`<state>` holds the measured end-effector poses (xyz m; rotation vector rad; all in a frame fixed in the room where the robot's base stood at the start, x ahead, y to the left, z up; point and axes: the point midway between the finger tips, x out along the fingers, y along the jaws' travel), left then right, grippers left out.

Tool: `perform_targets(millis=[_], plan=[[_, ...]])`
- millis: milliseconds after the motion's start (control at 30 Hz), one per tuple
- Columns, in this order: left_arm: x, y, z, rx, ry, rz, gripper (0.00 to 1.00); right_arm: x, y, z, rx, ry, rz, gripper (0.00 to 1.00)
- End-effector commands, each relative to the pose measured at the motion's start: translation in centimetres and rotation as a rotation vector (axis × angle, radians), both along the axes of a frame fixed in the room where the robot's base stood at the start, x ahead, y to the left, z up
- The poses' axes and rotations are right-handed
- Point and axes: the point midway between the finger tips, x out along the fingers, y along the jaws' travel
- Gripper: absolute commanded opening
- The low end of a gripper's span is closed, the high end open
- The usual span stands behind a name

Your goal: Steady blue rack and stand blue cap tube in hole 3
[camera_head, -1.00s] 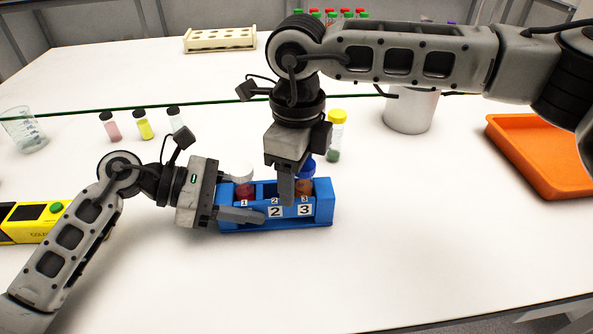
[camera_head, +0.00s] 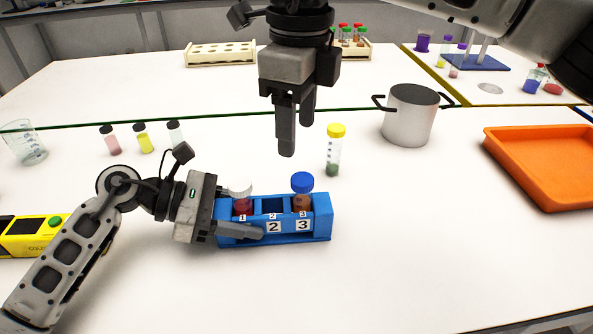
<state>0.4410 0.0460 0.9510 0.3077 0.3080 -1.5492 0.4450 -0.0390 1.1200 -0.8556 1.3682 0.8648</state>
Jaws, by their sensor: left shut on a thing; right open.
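The blue rack (camera_head: 285,239) stands on the white table, its front marked with hole numbers 1, 2 and 3. The blue cap tube (camera_head: 302,190) stands upright in hole 3, with brownish contents. A white-capped tube (camera_head: 241,195) with red contents stands in hole 1. Hole 2 looks empty. My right gripper (camera_head: 296,130) is open and empty, pointing down in the air above and behind the rack, clear of the blue cap.
A yellow-capped tube (camera_head: 334,150) stands behind the rack. A grey pot (camera_head: 408,118) and an orange tray (camera_head: 545,165) are to the right. Several small black-capped vials (camera_head: 143,138) and a beaker (camera_head: 25,143) are at the left. The table in front of the rack is clear.

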Motion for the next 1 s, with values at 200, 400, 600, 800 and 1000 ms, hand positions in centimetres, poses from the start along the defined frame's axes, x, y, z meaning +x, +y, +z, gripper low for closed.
perform_targets(millis=[200, 400, 600, 800, 1000], plan=[[0.0, 0.0, 0.1, -0.001, -0.001, 0.001, 0.2, 0.0, 0.0, 0.0, 0.0, 0.0, 0.0, 0.57], [0.0, 0.0, 0.1, -0.001, -0.001, 0.0, 0.73, 0.0, 0.0, 0.0, 0.001, 0.0, -0.001, 0.57], [0.0, 0.0, 0.0, 0.0, -0.001, 0.0, 0.73, 0.0, 0.0, 0.0, 0.0, 0.0, -0.001, 0.57], [0.1, 1.6, 0.6, 0.002, -0.001, 0.003, 0.73, 0.0, 0.0, 0.0, 0.0, 0.0, -0.001, 0.57], [0.1, 5.5, 2.2, 0.004, -0.002, 0.004, 0.73, 0.0, 0.0, 0.0, 0.001, 0.0, -0.001, 0.57]])
